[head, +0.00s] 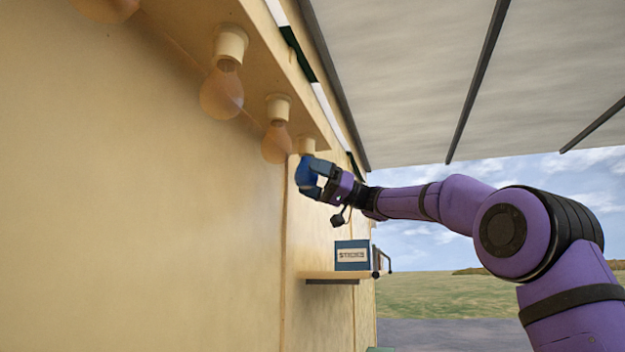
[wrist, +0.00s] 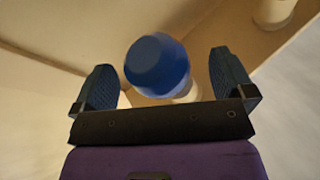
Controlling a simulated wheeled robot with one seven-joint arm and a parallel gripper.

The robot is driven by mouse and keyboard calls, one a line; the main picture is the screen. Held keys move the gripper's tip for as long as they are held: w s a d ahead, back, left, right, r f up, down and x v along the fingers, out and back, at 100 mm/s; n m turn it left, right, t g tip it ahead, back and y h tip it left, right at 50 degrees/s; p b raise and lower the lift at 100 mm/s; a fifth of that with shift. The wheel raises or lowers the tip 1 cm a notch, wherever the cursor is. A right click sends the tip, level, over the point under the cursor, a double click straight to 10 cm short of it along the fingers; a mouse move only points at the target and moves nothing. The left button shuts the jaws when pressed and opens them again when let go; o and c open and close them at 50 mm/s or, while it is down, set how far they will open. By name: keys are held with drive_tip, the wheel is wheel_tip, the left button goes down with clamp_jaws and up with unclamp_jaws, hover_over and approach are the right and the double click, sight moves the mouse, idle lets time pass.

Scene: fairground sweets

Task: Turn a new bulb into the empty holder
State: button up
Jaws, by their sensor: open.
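A blue bulb (head: 306,176) is just below a cream holder (head: 305,146) at the far end of the row under the stall's overhang. In the wrist view the blue bulb (wrist: 157,62) is in front of a pale holder (wrist: 187,92), which it partly hides. Whether its thread is fully seated is hidden. My gripper (head: 316,181) is open around the bulb. In the wrist view one finger of my gripper (wrist: 161,74) stands on each side of the bulb, with a gap showing on both sides.
Orange bulbs (head: 222,92) (head: 277,143) hang in nearer holders along the overhang (head: 190,25). Another pale holder (wrist: 272,12) is at the wrist view's top right. Below, a blue labelled box (head: 352,255) stands on a wall shelf (head: 325,276). A grey awning (head: 420,70) spans the upper right.

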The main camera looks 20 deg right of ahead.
drive_tip(key=shift+t, duration=0.6)
drive_tip(key=m+t+h, duration=0.1)
drive_tip(key=t, duration=0.1)
drive_tip(key=m+t+h, duration=0.1)
drive_tip(key=m+t, duration=0.1)
drive_tip(key=t, duration=0.1)
drive_tip(key=m+t+h, duration=0.1)
drive_tip(key=m+t, duration=0.1)
drive_tip(key=t, duration=0.1)
drive_tip(key=shift+s+a+h, duration=0.3)
drive_tip(key=shift+s, duration=0.1)
drive_tip(key=m+t+h, duration=0.3)
drive_tip(key=h, duration=0.1)
drive_tip(key=m+t+h, duration=0.2)
drive_tip(key=t+h, duration=0.1)
drive_tip(key=t, duration=0.1)
drive_tip(key=shift+s+a+m+h, duration=0.15)
drive_tip(key=shift+m+h, duration=0.25)
drive_tip(key=shift+w+a, duration=0.3)
drive_tip(key=shift+w, duration=0.4)
drive_tip(key=c, duration=1)
